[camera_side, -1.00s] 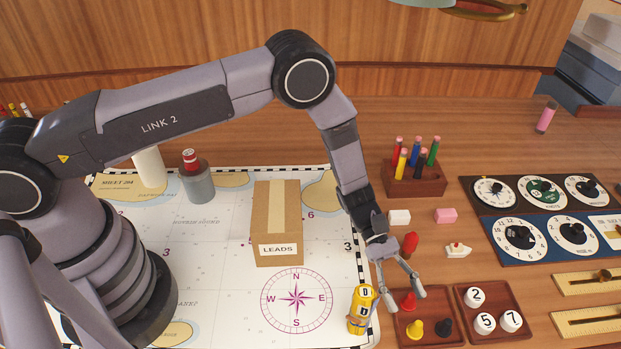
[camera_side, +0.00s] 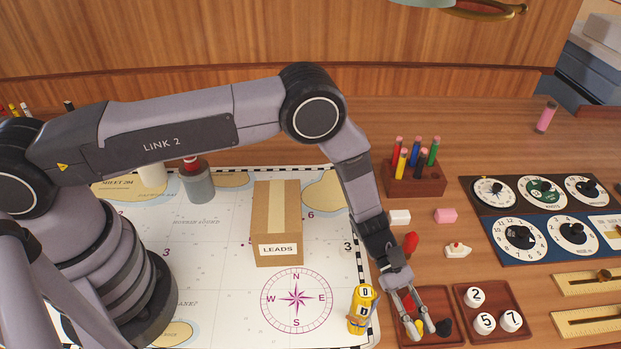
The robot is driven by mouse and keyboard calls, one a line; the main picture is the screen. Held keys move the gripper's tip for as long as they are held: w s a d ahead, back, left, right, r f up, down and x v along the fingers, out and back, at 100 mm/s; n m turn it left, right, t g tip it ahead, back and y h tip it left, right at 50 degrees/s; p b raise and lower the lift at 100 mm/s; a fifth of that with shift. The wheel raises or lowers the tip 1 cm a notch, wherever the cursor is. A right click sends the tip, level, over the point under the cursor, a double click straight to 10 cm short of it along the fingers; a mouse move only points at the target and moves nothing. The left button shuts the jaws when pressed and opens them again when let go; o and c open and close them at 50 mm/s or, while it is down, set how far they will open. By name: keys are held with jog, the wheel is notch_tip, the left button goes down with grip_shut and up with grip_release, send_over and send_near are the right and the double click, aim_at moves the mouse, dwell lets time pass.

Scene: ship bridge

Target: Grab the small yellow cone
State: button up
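The small yellow cone (camera_side: 419,328) sits in the left small brown tray (camera_side: 408,342), at the tray's lower middle. My gripper (camera_side: 422,332) is low over this tray, with its fingers pointing down and one on either side of the yellow cone. The fingers partly hide the cone. I cannot tell whether they touch it or stand a little apart from it. A black cone (camera_side: 444,328) is close by on the right, in the same tray.
A yellow "D" cylinder (camera_side: 361,309) stands just left of the tray. A second tray (camera_side: 466,305) with numbered white pieces adjoins on the right. A red piece (camera_side: 411,242), a white block (camera_side: 399,217) and a pen holder (camera_side: 415,183) are behind. A LEADS box (camera_side: 277,225) stands on the chart.

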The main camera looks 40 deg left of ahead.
grip_shut()
